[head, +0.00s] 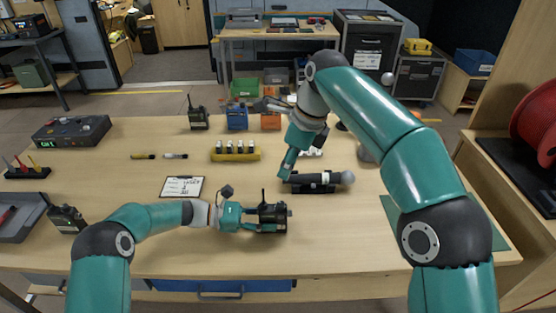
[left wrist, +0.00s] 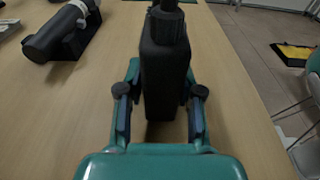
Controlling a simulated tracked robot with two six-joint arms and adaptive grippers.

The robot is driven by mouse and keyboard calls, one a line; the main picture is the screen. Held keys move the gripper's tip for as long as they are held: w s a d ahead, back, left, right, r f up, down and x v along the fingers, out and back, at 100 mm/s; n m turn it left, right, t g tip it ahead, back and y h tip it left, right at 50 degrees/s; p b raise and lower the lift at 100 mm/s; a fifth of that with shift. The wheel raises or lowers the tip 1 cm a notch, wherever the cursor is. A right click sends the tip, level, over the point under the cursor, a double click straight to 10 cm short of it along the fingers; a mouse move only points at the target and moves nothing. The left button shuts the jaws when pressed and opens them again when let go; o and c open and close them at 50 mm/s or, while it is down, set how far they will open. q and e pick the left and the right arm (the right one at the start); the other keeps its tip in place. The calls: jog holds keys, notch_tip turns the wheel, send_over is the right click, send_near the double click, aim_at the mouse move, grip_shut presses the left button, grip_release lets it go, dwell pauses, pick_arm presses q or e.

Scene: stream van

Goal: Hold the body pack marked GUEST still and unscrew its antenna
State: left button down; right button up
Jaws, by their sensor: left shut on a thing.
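My left gripper (head: 250,214) is low over the front middle of the table, its fingers on both sides of a black box-shaped pack (head: 272,217). In the left wrist view the pack (left wrist: 165,75) stands between the two fingertips (left wrist: 160,92). A dark knob-like part, perhaps the antenna base, rises from its end and is cut off by the top edge. No GUEST marking is readable. My right gripper (head: 286,172) points down beside a black handheld microphone in a cradle (head: 315,184), apart from the pack. Whether its fingers are open is too small to tell.
Two other black radios with antennas stand at the back (head: 198,118) and far left (head: 66,218). A clipboard (head: 183,187), a yellow battery rack (head: 235,152) and a control box (head: 71,131) are on the table.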

aim_at(264, 203)
jog(key=a+f, duration=0.2)
jog(key=f, duration=0.1)
jog(key=a+f, duration=0.2)
jog(key=f, duration=0.1)
jog(key=a+f, duration=0.1)
jog(key=f, duration=0.3)
jog(key=shift+w+a+f, duration=0.1)
jog(key=shift+w+a, duration=0.2)
jog(key=shift+a, duration=0.1)
grip_shut()
